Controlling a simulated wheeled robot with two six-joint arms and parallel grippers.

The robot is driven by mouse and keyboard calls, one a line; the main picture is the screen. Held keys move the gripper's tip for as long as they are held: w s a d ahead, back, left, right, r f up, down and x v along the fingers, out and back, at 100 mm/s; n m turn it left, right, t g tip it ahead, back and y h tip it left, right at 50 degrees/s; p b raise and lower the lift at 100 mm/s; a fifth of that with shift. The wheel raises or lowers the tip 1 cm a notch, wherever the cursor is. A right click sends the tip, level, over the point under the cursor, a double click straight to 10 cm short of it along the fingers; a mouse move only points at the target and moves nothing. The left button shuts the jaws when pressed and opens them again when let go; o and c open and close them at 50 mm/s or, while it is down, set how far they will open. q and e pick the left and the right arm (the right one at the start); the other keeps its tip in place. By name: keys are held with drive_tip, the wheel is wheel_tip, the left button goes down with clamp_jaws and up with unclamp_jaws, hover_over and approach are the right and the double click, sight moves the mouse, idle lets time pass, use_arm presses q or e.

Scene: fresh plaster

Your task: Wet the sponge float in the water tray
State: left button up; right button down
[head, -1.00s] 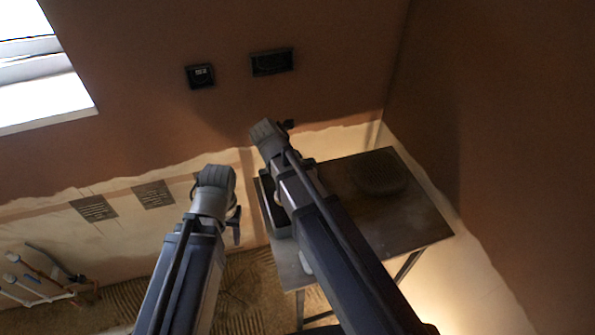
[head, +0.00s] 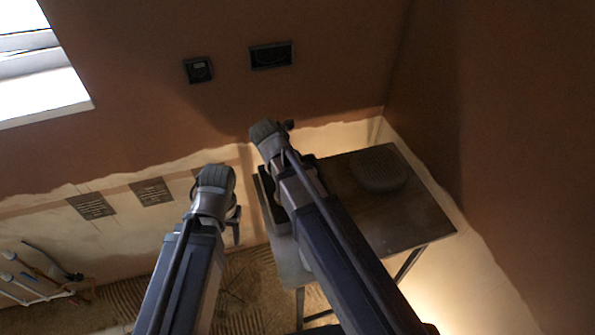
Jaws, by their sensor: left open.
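A dark tray (head: 267,205) sits on the left side of a small metal table; I cannot see water in it, as my right arm covers much of it. A dark rounded, ribbed mound (head: 378,170) lies at the table's back right; I cannot tell whether it is the sponge float or plaster. My left gripper (head: 236,232) is open, pointing down just left of the tray, apart from it, with nothing visible in it. My right arm reaches over the tray, and its gripper's fingers are hidden behind my wrist and arm.
The table (head: 415,215) has bare room at its front right, close to the right wall. Wall boxes (head: 271,56) are set in the brown wall above. Several tools (head: 35,275) lean at lower left by the rough floor. A bright window (head: 40,70) is upper left.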

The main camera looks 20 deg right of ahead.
drive_tip(key=shift+s+f+b, duration=0.1)
drive_tip(key=shift+f+b, duration=0.45)
idle(1.4)
drive_tip(key=shift+r, duration=0.1)
wheel_tip(320, 180, up, 7)
drive_tip(key=p, duration=0.7)
drive_tip(key=shift+a, duration=0.1)
idle(0.6)
